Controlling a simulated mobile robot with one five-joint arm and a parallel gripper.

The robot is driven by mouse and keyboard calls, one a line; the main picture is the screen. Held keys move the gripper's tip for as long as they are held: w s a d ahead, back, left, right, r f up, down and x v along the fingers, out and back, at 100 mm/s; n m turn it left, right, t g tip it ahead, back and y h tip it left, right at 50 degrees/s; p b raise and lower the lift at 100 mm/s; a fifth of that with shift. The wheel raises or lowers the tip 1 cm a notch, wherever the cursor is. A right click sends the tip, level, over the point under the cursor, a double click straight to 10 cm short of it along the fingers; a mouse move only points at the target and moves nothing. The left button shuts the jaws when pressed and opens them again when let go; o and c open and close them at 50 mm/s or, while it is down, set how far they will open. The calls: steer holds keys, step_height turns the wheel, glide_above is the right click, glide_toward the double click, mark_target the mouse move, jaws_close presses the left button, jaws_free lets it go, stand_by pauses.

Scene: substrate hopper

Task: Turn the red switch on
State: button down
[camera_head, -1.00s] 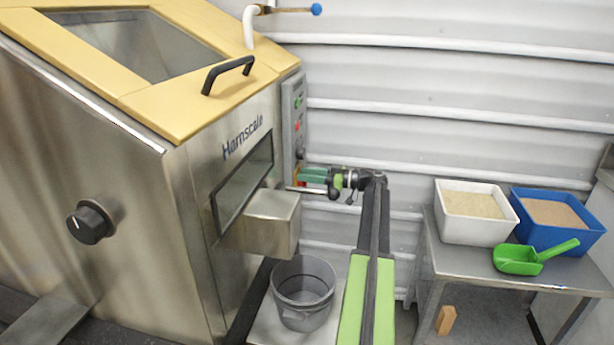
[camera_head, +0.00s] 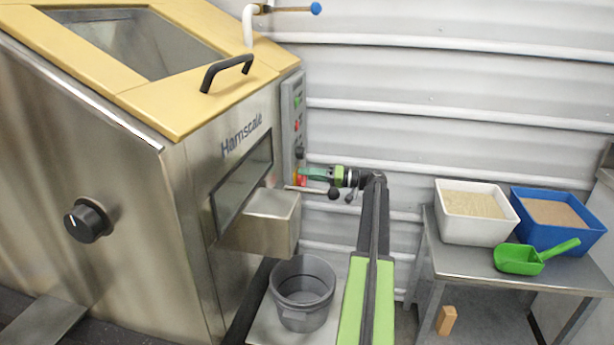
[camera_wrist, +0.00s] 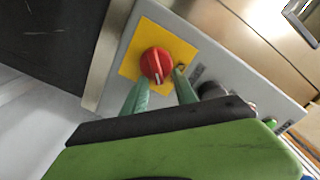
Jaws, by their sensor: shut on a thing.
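The red switch (camera_wrist: 155,65) is a round red knob on a yellow square plate (camera_wrist: 132,62), on the grey control panel (camera_head: 292,115) of the hopper. In the wrist view a white mark shows at the knob's lower edge. My gripper (camera_wrist: 162,85) has its green fingers on either side of the knob and is shut on it. In the head view my gripper (camera_head: 306,174) reaches the panel's lower end from the right, and the red switch (camera_head: 301,179) is partly hidden by the fingers.
A black knob (camera_wrist: 212,90) and a green button (camera_wrist: 270,123) sit on the same panel. A lever with a black ball (camera_head: 334,193) lies just below my gripper. A grey bucket (camera_head: 303,296) stands under the spout (camera_head: 268,222). A table (camera_head: 480,272) with tubs stands right.

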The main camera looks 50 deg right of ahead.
steer(key=shift+d+f+m+b, duration=0.1)
steer(key=shift+f+m+b, duration=0.2)
steer(key=shift+m, duration=1.05)
steer(key=shift+a+f+m+b, duration=0.15)
steer(key=shift+f+m, duration=0.2)
steer(key=shift+m, duration=1.05)
steer(key=shift+d+f+m+b, duration=0.15)
steer(key=shift+f+m+b, duration=0.15)
steer(key=shift+m, duration=1.05)
steer(key=c, duration=1)
jaws_free()
steer(key=shift+w, duration=0.1)
steer(key=shift+r, duration=0.1)
steer(key=v, duration=1.7)
steer(key=shift+s, duration=0.2)
